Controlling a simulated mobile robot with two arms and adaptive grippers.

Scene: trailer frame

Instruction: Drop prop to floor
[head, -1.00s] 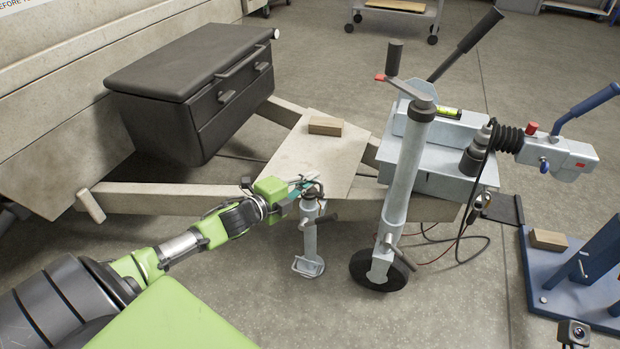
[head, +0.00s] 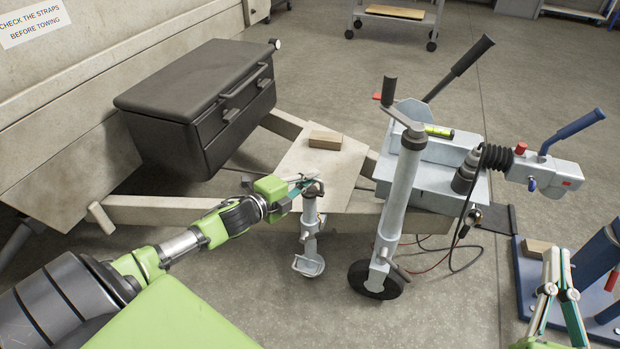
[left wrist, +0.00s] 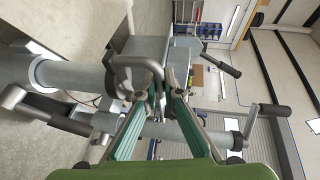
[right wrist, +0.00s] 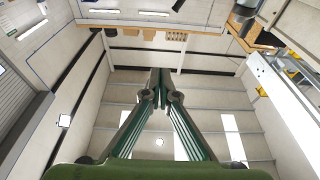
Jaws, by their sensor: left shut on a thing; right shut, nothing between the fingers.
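The prop (head: 309,232) is a short grey metal stand at the front edge of the trailer frame (head: 330,175). It is upright with a flat foot at its lower end; I cannot tell whether the foot touches the floor. My left gripper (head: 303,186) is shut on the bent handle at the prop's top. In the left wrist view, the bent metal handle (left wrist: 140,66) is at the fingertips (left wrist: 162,88), which partly hide it. My right gripper (head: 556,255) is raised at the lower right, shut and empty. In the right wrist view its fingertips (right wrist: 161,80) meet, pointing upward.
The jockey wheel post (head: 397,205) with its wheel stands close right of the prop. A wood block (head: 325,140) lies on the frame plate. A black toolbox (head: 195,100) is behind left. A blue stand (head: 545,290) is at the right. Floor in front is clear.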

